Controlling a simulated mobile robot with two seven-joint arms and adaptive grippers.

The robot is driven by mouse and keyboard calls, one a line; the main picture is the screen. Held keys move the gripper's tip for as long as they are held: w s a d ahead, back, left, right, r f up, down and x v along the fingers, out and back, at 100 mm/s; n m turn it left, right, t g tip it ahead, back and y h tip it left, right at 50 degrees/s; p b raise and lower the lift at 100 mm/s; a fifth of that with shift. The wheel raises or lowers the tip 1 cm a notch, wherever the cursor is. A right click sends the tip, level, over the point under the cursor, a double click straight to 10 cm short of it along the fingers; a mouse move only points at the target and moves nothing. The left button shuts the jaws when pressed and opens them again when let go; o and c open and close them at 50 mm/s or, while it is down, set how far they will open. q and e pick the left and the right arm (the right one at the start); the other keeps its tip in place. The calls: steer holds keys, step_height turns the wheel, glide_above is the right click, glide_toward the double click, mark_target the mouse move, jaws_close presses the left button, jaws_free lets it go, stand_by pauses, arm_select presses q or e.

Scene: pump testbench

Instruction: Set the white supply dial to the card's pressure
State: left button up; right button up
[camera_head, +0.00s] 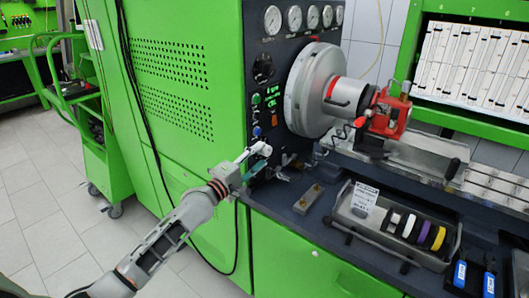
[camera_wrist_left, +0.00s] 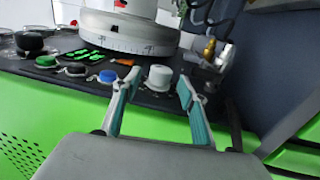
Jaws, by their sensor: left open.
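The white supply dial (camera_wrist_left: 160,78) is a short white knob on the dark control panel, seen in the left wrist view just beyond and between my fingertips. My left gripper (camera_wrist_left: 158,90) is open, with one teal-lined finger on each side of the dial's line; I cannot tell whether they touch it. In the head view my left gripper (camera_head: 259,154) is at the lower part of the panel and hides the dial. A white card (camera_head: 364,196) with small print stands in the grey tray; its text is too small to read. My right gripper is not in view.
The panel also bears blue (camera_wrist_left: 107,76), green (camera_wrist_left: 46,61) and black (camera_wrist_left: 29,41) knobs, a lit green display (camera_head: 270,97) and several gauges (camera_head: 293,17). A large grey drum (camera_head: 307,90) stands close by. The tray (camera_head: 374,236) holds coloured rings on the bench.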

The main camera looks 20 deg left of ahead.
mark_target(263, 153)
arm_select(q)
steer(key=shift+b+x, duration=0.35)
steer(key=shift+x, duration=1.9)
steer(key=c, duration=1.1)
